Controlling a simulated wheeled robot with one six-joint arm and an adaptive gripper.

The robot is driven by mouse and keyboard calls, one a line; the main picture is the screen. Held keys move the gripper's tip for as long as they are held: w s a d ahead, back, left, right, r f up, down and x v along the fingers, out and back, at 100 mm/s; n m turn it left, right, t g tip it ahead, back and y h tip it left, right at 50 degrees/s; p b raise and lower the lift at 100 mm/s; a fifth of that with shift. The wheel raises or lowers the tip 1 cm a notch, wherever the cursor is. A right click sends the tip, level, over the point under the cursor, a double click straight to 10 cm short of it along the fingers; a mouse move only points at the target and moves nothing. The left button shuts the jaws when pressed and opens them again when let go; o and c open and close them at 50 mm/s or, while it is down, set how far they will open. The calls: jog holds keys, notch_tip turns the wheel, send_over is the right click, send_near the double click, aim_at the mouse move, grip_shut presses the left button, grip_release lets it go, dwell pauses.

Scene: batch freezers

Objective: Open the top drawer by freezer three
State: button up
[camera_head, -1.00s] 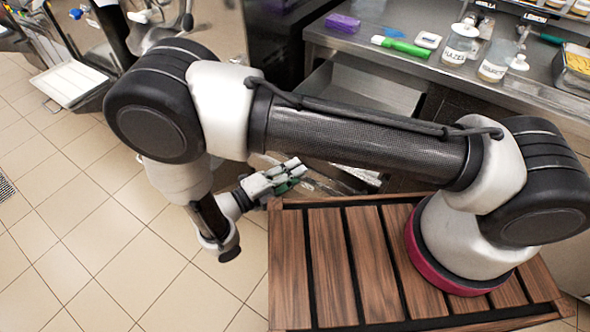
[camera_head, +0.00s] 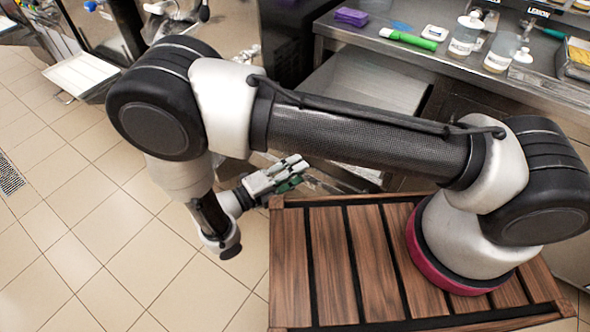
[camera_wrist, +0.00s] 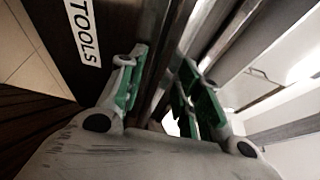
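The drawer (camera_head: 365,84) stands pulled out below the counter, its pale inside showing in the head view. In the wrist view its dark front panel (camera_wrist: 112,32) carries a white label reading TOOLS. The exact pad contact is dark and partly hidden.
A steel counter (camera_head: 385,48) holds a purple box (camera_head: 351,17), a green-handled tool (camera_head: 408,39) and labelled bottles (camera_head: 465,36). A white tray (camera_head: 80,71) juts out at the left. Tiled floor (camera_head: 70,215) is clear at the left.

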jog(key=shift+s+a, duration=0.1)
jog(key=v, duration=1.1)
jog(key=shift+a, duration=0.35)
jog(key=shift+s, duration=0.1)
